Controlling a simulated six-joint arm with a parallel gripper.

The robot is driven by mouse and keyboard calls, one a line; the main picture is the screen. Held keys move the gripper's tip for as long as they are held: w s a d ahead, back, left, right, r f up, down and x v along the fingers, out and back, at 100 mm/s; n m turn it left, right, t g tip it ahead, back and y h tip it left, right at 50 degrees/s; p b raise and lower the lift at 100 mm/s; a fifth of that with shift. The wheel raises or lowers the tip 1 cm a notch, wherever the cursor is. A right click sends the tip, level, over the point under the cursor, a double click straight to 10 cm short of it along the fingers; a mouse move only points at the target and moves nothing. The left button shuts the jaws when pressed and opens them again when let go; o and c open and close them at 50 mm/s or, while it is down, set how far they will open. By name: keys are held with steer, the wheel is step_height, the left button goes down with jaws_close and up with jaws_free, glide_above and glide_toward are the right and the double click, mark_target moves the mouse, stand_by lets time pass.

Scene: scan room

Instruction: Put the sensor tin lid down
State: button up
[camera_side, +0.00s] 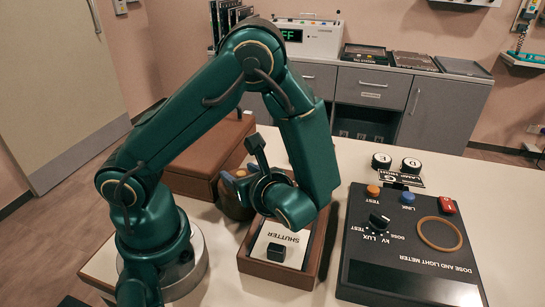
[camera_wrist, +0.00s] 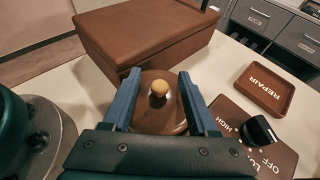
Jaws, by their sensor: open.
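A round brown lid (camera_wrist: 160,118) with a small tan knob (camera_wrist: 159,88) lies between the fingers of my gripper (camera_wrist: 158,76) in the wrist view. My gripper is open, with one blue finger on each side of the knob; I cannot tell whether either finger touches the lid. In the side view my gripper (camera_side: 238,178) is low over a rounded brown tin (camera_side: 236,207), beside the brown box. The arm hides much of this spot, so whether the lid sits on the tin is unclear there.
A large brown box (camera_side: 207,160) stands behind. A SHUTTER panel (camera_side: 285,237) with a black knob is in front. The dose and light meter (camera_side: 415,275), with a tan ring (camera_side: 440,233), is at right. A REPAIR tray (camera_wrist: 266,89) shows in the wrist view.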

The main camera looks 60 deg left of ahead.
steer(key=shift+c, duration=0.3)
jaws_close()
